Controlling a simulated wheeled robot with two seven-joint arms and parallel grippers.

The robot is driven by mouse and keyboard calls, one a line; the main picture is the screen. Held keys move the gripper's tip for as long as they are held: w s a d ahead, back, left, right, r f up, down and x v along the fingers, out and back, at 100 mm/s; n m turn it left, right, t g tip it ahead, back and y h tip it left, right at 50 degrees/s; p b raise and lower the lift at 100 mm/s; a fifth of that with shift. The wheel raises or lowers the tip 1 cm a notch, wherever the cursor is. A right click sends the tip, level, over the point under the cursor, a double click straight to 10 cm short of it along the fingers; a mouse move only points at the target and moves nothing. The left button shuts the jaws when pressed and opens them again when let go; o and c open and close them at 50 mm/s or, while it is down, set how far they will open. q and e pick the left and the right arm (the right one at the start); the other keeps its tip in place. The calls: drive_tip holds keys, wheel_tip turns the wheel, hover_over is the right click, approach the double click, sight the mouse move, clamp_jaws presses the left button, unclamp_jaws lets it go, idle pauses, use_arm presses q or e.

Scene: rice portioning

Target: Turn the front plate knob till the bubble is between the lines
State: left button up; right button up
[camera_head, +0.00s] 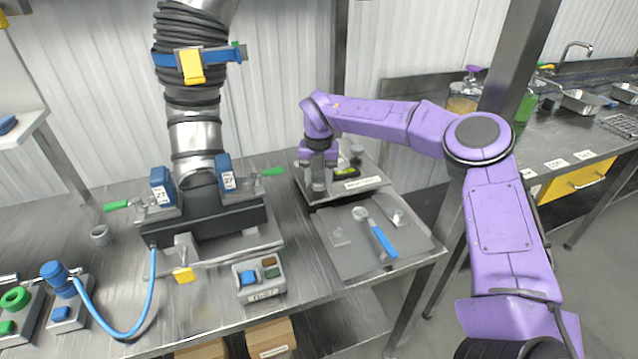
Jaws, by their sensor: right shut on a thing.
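A small levelling plate (376,186) with a label on its front edge stands at the back of the bench's right part. A yellow-green bubble vial (346,171) lies on it; the bubble and its lines are too small to make out. A grey knob (357,152) stands at the plate's back. My purple right arm reaches in from the right, and its gripper (318,187) points down at the plate's front left corner. It is shut on the front plate knob, which the fingers mostly hide. My left gripper is not in view.
In front of the plate, a grey mat (355,262) holds a blue-handled tool (376,236) and small clear pieces. The bench's right edge is close by.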

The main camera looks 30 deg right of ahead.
sight(319, 180)
drive_tip(key=shift+w+d+r, duration=0.1)
idle(0.4)
drive_tip(key=o, duration=0.8)
drive_tip(key=shift+o, duration=1.3)
drive_tip(key=shift+w+d+f, duration=0.1)
drive_tip(key=shift+w+f, duration=0.05)
drive_tip(key=shift+f, duration=0.05)
wheel_tip(319, 180, up, 11)
drive_tip(key=b, duration=0.1)
drive_tip(key=shift+f, duration=0.2)
